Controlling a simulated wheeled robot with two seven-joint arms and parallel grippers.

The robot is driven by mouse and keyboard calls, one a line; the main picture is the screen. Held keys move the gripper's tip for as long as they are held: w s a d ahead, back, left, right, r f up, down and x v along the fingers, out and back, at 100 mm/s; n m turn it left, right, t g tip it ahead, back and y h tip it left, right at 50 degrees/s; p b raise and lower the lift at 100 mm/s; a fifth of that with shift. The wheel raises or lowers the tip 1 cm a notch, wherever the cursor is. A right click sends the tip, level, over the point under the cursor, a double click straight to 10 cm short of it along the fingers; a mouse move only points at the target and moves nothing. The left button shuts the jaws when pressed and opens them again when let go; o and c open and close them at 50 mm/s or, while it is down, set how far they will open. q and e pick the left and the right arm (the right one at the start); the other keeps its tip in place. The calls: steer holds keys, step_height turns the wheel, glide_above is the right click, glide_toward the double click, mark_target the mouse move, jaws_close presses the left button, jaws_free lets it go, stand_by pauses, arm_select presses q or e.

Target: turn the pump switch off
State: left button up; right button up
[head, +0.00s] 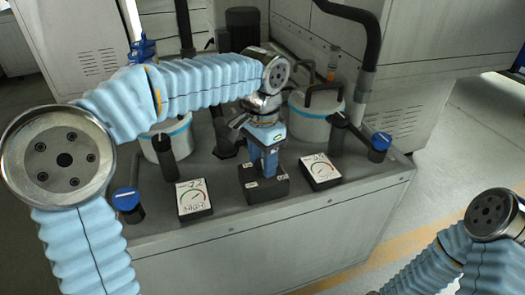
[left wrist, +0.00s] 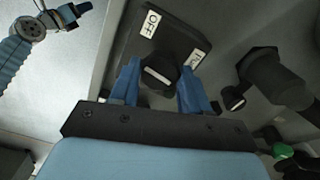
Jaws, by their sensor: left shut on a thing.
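The pump switch is a black box (head: 265,187) on the front middle of the grey bench top, with small white labels. In the left wrist view its black knob (left wrist: 158,74) carries a white mark. A label reading OFF (left wrist: 150,23) is at its upper left; the label at right (left wrist: 197,58) is partly hidden by a finger. My left gripper (head: 268,170) points down at the box, and its blue fingers (left wrist: 160,88) are shut on the knob from both sides.
Gauges with white faces stand left (head: 193,198) and right (head: 321,170) of the switch, close to it. Blue-capped black fittings (head: 126,199) (head: 380,146) stand farther out. Pale lidded canisters (head: 310,115) and black pipes are behind. Open floor lies at right.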

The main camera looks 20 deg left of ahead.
arm_select(q)
steer(key=shift+m+p, duration=0.95)
steer(key=shift+m, duration=0.95)
steer(key=o, duration=1.1)
steer(key=shift+c, duration=0.2)
step_height(320, 180, up, 14)
steer(key=p, duration=0.2)
steer(key=shift+f, duration=0.1)
